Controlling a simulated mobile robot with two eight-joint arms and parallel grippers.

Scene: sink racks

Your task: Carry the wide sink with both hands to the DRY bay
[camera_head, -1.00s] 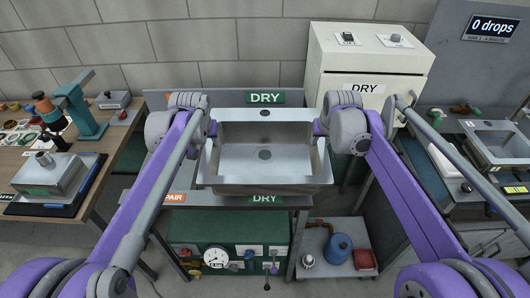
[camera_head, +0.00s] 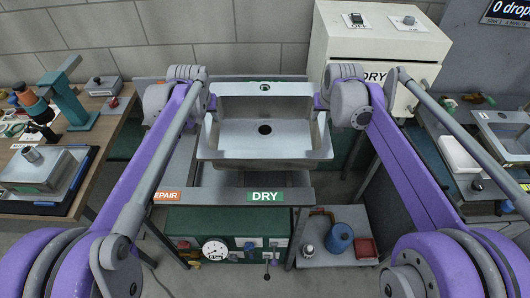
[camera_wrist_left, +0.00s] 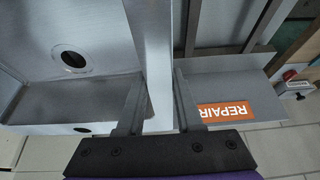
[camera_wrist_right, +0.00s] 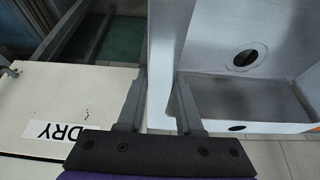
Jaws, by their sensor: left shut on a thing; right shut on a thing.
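The wide grey metal sink (camera_head: 235,143) is held between my two grippers in the head view, basin open upward. It hangs over the rack, and its gap above the rack cannot be told. My left gripper (camera_head: 211,103) is shut on the sink's left wall; the wall stands between its fingers in the left wrist view (camera_wrist_left: 158,85). My right gripper (camera_head: 321,102) is shut on the right wall, also seen in the right wrist view (camera_wrist_right: 158,85). The DRY bay's front sign (camera_head: 265,196) shows below the sink; its back sign is mostly hidden behind the sink.
An orange REPAIR sign (camera_head: 166,196) marks the bay to the left. A white DRY cabinet (camera_head: 340,48) stands close at the back right. A bench with a microscope (camera_head: 70,107) is at left, another sink (camera_head: 507,140) at right. A green machine (camera_head: 190,225) sits below.

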